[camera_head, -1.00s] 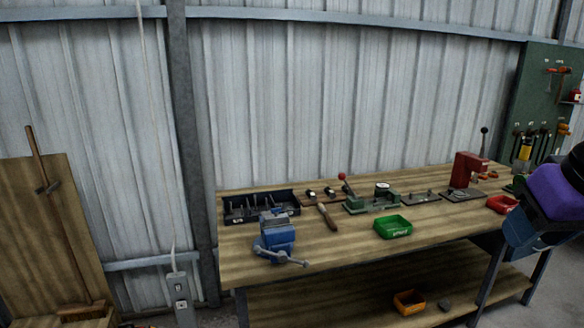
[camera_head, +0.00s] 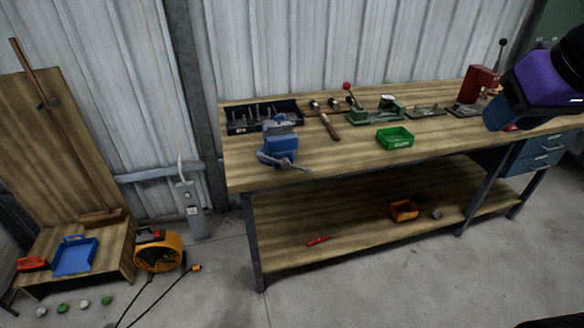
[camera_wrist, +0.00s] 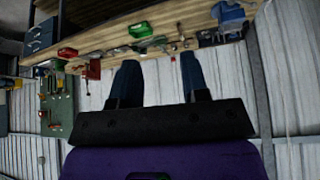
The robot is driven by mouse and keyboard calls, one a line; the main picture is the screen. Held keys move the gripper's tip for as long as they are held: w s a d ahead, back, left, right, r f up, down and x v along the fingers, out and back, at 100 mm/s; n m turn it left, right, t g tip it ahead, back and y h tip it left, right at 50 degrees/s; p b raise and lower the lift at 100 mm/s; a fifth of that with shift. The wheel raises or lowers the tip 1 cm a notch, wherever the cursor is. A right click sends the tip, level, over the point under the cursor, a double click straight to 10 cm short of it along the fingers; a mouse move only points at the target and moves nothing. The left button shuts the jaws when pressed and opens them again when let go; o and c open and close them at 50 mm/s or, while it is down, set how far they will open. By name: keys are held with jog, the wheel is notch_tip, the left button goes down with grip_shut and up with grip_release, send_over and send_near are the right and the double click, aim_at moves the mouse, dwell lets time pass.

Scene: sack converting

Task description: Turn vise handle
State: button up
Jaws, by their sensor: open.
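The blue vise (camera_head: 281,143) stands at the front left of the wooden workbench (camera_head: 350,152). Its grey handle (camera_head: 284,163) is at the vise's front, over the bench's front edge. In the head view, part of my arm shows at the upper right; the fingertips are not clear there.
A dark tray (camera_head: 263,115) with several tools sits behind the vise. A green bin (camera_head: 394,138) stands to its right. A red press (camera_head: 479,84) is at the far right. An orange reel (camera_head: 158,252) and a wooden stand are on the floor at left. The floor in front is clear.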

aim_at(294, 168)
jog(key=w+a+f+n+t+y, duration=0.15)
jog(key=w+a+f, duration=0.35)
jog(key=w, duration=0.5)
jog(key=w+a+f+n+t, duration=0.2)
jog(key=w+a+f, duration=0.2)
jog(key=w, duration=0.5)
jog(key=w+a+f+n+t, duration=0.2)
jog(key=w+a+f, duration=0.3)
jog(key=w, duration=0.5)
jog(key=w+a+f+n+t, duration=0.35)
jog(key=a+f, duration=0.35)
jog(key=f, duration=0.6)
jog(key=s+a+f+n+t+y, duration=0.1)
jog(key=s+a+f+n, duration=0.15)
jog(key=f, duration=0.45)
jog(key=s+a+f+n+t+y, duration=0.1)
jog(key=s+a+f+n+y, duration=0.15)
jog(key=f, duration=0.45)
jog(key=shift+h, duration=0.3)
jog(key=x, duration=1.1)
jog(key=shift+w+r, duration=0.3)
jog(key=shift+r, duration=0.05)
grip_shut()
